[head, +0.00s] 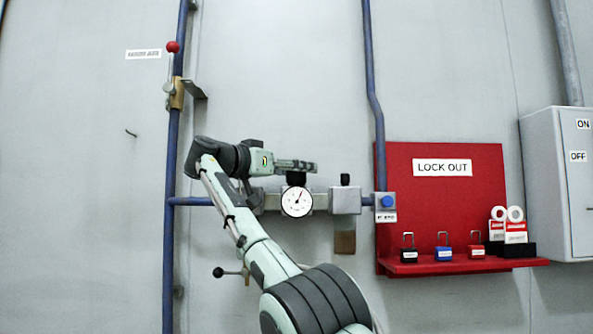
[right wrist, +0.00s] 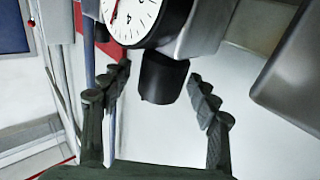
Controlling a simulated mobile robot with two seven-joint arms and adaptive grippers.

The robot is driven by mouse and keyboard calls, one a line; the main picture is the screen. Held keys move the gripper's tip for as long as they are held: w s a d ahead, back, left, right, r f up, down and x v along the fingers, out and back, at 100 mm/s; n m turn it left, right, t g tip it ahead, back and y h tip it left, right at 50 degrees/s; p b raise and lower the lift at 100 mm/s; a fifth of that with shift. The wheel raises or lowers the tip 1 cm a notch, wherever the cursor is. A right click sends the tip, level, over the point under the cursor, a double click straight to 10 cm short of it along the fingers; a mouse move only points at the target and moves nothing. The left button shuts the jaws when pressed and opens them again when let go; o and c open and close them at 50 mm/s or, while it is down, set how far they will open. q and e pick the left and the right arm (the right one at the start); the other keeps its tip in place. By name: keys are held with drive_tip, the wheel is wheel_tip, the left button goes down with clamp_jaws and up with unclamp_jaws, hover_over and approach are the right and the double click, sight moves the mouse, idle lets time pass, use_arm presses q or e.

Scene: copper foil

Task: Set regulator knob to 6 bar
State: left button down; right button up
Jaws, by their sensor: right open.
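The regulator knob (head: 297,179) is black and stands on top of the round white gauge (head: 297,202) on the wall pipework. In the right wrist view the knob (right wrist: 163,78) is a dark cylinder below the gauge (right wrist: 133,18), whose face is cut off at the top. I cannot read the pressure. My right gripper (head: 308,166) reaches the knob from the left in the head view. It is open, with one finger on each side of the knob in the right wrist view (right wrist: 160,78). Gaps show between fingers and knob. My left gripper is out of view.
A grey block with a small black cap (head: 345,194) and a blue button (head: 387,202) sit right of the gauge. A red lockout board (head: 440,215) with padlocks is further right. A red-knobbed lever (head: 172,65) is upper left. A black ball handle (head: 218,272) is lower left.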

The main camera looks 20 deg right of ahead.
drive_tip(key=v, duration=1.1)
drive_tip(key=shift+a, duration=0.25)
drive_tip(key=shift+s, duration=0.1)
